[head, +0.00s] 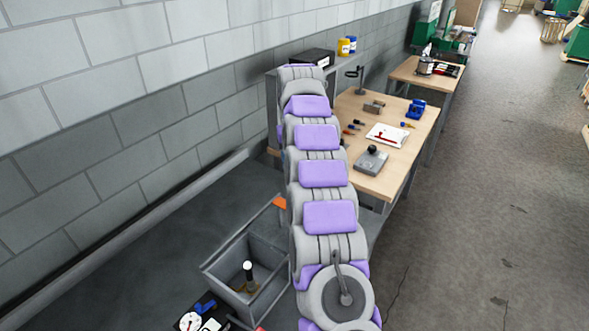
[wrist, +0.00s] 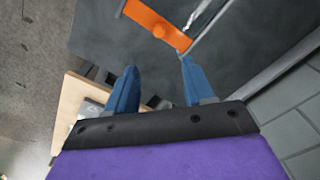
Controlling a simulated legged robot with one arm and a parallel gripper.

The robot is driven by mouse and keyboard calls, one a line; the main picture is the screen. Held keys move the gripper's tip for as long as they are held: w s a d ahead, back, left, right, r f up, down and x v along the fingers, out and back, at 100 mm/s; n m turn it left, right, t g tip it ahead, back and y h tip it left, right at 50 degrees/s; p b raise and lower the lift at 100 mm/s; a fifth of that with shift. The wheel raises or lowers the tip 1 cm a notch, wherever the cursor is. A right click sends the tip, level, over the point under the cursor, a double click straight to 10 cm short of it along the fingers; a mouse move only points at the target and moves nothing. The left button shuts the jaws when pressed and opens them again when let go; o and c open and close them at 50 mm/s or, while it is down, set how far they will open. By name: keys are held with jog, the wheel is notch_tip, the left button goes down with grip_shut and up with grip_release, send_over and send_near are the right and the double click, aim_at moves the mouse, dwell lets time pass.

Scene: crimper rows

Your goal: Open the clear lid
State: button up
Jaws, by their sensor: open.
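An orange handle-like part (wrist: 157,25) lies just beyond my fingertips in the wrist view, above a dark grey surface. An orange piece, likely the same part, shows beside my arm in the head view (head: 280,202). The clear lid is hard to make out; a pale shiny streak beside the orange part may belong to it. My gripper (wrist: 158,64) has two blue fingers spread apart with nothing between them. They point toward the orange part and look apart from it. My gripper is hidden in the head view.
A grey open bin (head: 215,279) with a white-knobbed lever inside stands left of my arm. A gauge (head: 190,321) is at the bottom edge. A wooden workbench (head: 400,180) with tools stands beyond, along the block wall.

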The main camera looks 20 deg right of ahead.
jog(key=shift+r, duration=0.85)
jog(key=shift+s, duration=0.1)
jog(key=s+a+r+n+b, duration=0.1)
jog(key=s+a+b, duration=0.1)
jog(key=s+a, duration=0.6)
jog(key=s+a+r+n+b, duration=0.1)
jog(key=s+a+r, duration=0.15)
jog(key=s, duration=0.95)
jog(key=s+a+f+b, duration=0.1)
jog(key=s+f, duration=0.3)
jog(key=s, duration=0.6)
jog(key=s+a+f+g+b, duration=0.1)
jog(key=s+f, duration=0.3)
jog(key=s, duration=0.6)
jog(key=s+a+f+b, duration=0.1)
jog(key=s+a+f, duration=0.1)
jog(key=s+f, duration=0.3)
jog(key=s, duration=0.4)
jog(key=shift+s+g, duration=0.4)
